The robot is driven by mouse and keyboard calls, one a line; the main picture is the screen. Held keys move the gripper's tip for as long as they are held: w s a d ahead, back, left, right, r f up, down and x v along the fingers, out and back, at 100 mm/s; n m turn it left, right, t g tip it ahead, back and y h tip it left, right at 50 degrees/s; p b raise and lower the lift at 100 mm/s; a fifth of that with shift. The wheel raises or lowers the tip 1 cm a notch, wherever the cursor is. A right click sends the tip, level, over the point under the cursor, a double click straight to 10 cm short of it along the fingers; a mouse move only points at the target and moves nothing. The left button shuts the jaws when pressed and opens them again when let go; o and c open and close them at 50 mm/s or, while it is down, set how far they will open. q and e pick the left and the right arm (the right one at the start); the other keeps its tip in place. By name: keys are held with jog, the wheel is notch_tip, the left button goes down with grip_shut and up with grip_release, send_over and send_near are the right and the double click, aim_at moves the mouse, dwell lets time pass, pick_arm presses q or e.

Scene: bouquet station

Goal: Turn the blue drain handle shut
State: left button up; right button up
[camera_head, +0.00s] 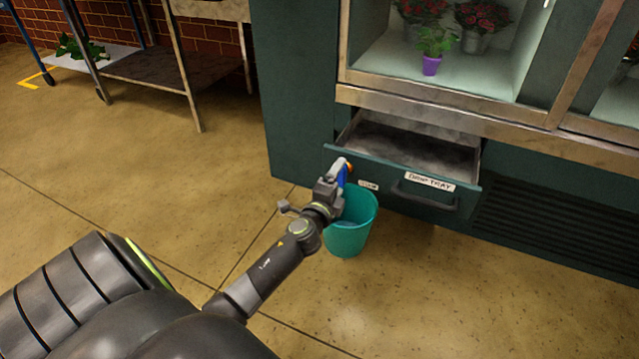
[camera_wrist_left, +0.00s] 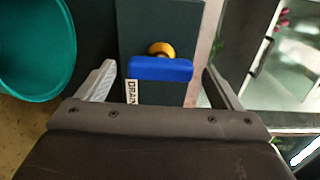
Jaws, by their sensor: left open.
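The blue drain handle (camera_head: 342,175) is on the front of the green cabinet, at the left end of the open drip tray drawer. In the left wrist view the blue handle (camera_wrist_left: 160,69) lies crosswise in front of a round brass fitting (camera_wrist_left: 161,48), by a label reading DRAIN (camera_wrist_left: 132,92). My left gripper (camera_head: 336,175) is at the handle. In the left wrist view its two fingers (camera_wrist_left: 158,82) stand apart on either side of the handle, with gaps showing. Part of the handle is hidden behind the gripper in the head view. My right gripper is not in view.
A teal bucket (camera_head: 352,238) with some water stands on the floor just below my left gripper. The drip tray drawer (camera_head: 428,180) juts out from the cabinet to the right. Potted flowers stand behind glass above. Open floor lies in front.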

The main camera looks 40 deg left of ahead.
pick_arm(q)
jog(key=v, duration=1.4)
jog(key=shift+s+d, duration=0.2)
